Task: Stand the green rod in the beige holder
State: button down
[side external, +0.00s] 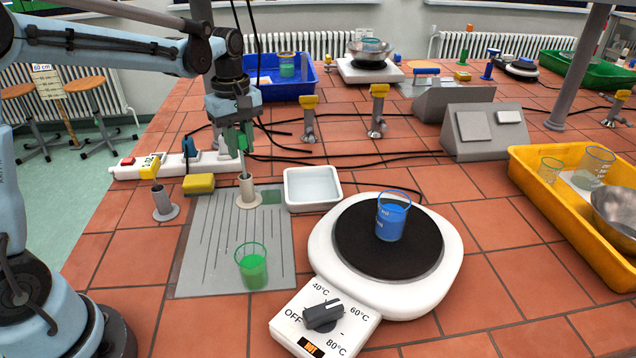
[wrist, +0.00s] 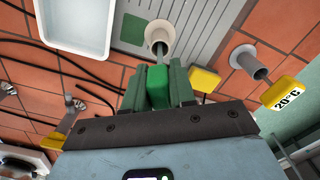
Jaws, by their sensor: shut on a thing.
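The green rod (wrist: 157,85) is gripped between the two fingers of my gripper (wrist: 167,80), its green end showing between them in the wrist view. My gripper (side external: 239,138) points down above the beige holder (side external: 248,193), a short tube on a round foot on the grey ribbed mat. In the wrist view the mouth of the beige holder (wrist: 163,38) lies just beyond the rod's end. A thin grey part reaches from the rod toward that mouth; I cannot tell whether it is inside. The fingers hide part of the rod.
A grey holder (side external: 164,204) with a yellow 20°C tag stands left of the beige one. A white tray (side external: 312,188) is close on the right. A green-filled beaker (side external: 252,268) stands in front, beside a hotplate (side external: 456,245).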

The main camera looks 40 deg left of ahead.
jog(key=shift+f, duration=0.2)
jog(key=c, duration=0.8)
grip_release()
jog(key=shift+c, duration=0.2)
jog(key=shift+r, duration=0.1)
notch_tip(320, 180, up, 12)
jog(key=shift+r, duration=2)
jog(key=shift+d, duration=0.1)
